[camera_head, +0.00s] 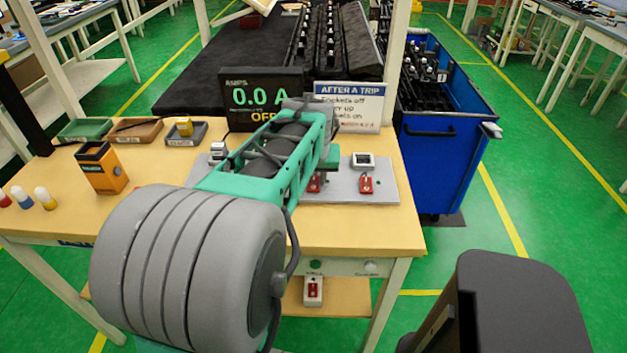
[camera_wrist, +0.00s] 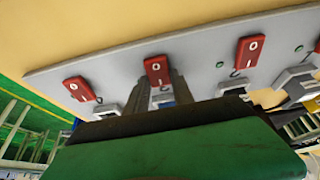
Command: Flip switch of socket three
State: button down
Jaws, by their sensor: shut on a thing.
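A light grey socket board lies on the workbench, with a row of red rocker switches and a socket beside each. In the wrist view, the second red switch from the left (camera_wrist: 157,72) is at the tips of my gripper (camera_wrist: 166,82). My gripper looks shut on this switch, though the contact is partly hidden. In the head view, the same switch (camera_head: 315,184) shows just below my gripper (camera_head: 326,166). The switch at the board's right end (camera_head: 366,185) stands clear of it. My arm hides the left part of the board.
A black display (camera_head: 258,97) reads 0.0 A and OFF behind the board, beside an "AFTER A TRIP" sign (camera_head: 348,104). An orange box (camera_head: 101,167) and small trays (camera_head: 137,130) stand at left. A blue bin (camera_head: 443,145) is right of the bench. Another red switch (camera_head: 313,290) sits below the bench's front.

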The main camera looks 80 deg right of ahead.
jog(key=c, duration=1.1)
grip_release()
jog(key=v, duration=0.7)
jog(key=shift+a+r, duration=0.15)
jog(key=shift+r, duration=0.2)
